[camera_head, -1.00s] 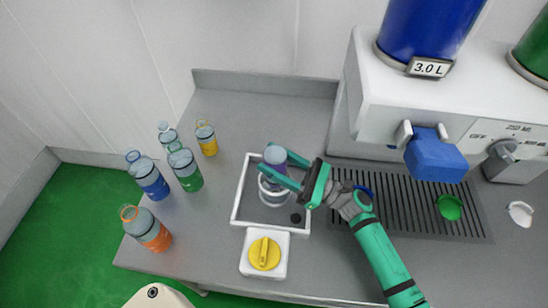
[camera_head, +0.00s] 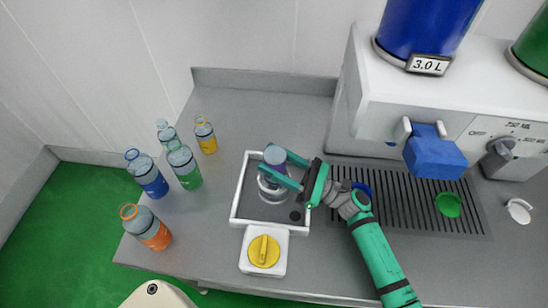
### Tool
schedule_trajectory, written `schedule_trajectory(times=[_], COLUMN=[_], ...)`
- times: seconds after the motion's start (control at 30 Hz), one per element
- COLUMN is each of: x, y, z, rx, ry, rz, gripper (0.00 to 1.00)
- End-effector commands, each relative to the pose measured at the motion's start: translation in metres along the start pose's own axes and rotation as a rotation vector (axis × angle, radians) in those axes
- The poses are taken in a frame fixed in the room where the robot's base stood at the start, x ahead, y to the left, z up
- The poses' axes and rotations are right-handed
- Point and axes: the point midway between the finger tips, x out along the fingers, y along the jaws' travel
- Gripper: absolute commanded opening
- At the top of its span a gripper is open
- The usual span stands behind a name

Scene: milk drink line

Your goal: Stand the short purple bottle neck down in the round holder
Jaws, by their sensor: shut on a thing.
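Several bottles stand at the left: yellow (camera_head: 206,136), green (camera_head: 184,166), blue (camera_head: 147,175) and orange (camera_head: 146,228). A white box with a yellow knob (camera_head: 264,251) sits before the tray. The dispenser (camera_head: 400,95) and drain grate (camera_head: 400,205) are at right.

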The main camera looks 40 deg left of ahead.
Motion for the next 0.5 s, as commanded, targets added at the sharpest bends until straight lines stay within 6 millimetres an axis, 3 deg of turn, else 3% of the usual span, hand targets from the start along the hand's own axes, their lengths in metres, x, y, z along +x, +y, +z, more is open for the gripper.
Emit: schedule_trajectory(times=[0.5], x=[-0.008], y=[0.0], z=[-0.021], rx=[0.001], ry=[-0.001], rz=[-0.001], gripper=[0.24])
